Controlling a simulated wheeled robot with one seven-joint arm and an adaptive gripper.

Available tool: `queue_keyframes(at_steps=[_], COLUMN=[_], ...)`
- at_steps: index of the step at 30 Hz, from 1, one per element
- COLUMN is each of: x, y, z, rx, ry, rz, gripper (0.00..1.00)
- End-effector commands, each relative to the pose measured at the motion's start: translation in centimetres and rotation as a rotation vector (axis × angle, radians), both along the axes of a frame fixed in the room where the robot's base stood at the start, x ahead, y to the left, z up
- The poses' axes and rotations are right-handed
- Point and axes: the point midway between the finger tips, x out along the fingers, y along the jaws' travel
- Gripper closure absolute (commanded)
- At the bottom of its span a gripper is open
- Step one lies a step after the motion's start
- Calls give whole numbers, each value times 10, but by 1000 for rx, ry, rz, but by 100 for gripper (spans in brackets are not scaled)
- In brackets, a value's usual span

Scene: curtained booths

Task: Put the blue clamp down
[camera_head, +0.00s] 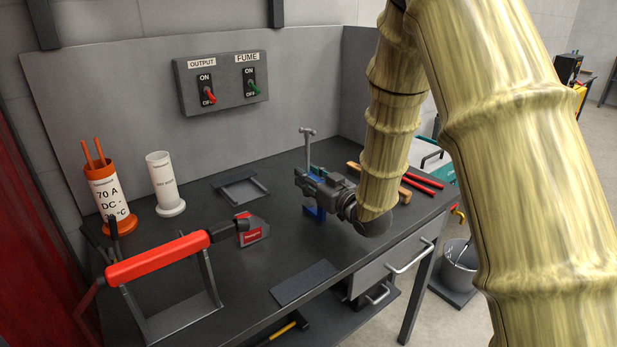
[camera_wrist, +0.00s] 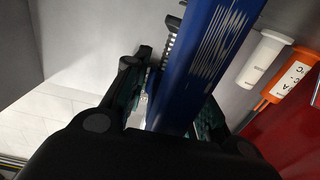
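The blue clamp (camera_head: 315,214) is upright at my gripper (camera_head: 318,184), over the dark workbench (camera_head: 262,268). Its grey screw with a T-handle (camera_head: 308,143) rises above the fingers, and its blue lower part shows beneath them. In the wrist view, the clamp's blue bar (camera_wrist: 205,55) runs between the two dark fingers of my gripper (camera_wrist: 170,100), which is shut on it. The fingers hide part of the clamp. I cannot tell whether its lower end touches the bench top.
Red-handled tools (camera_head: 424,178) lie right.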

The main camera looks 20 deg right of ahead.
Motion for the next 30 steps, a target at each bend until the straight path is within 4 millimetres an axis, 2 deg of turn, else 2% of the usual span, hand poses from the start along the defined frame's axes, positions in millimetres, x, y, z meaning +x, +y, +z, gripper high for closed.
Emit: queue_keyframes(at_steps=[2, 11, 15, 20, 30], x=[0, 0, 0, -23, -81], y=[0, 0, 0, -9, -30], z=[0, 1, 10, 5, 6], rx=[0, -1, -2, 2, 0], ry=[0, 0, -1, 3, 1], rz=[0, 0, 0, -3, -2], gripper=[56, 56, 56, 56, 56])
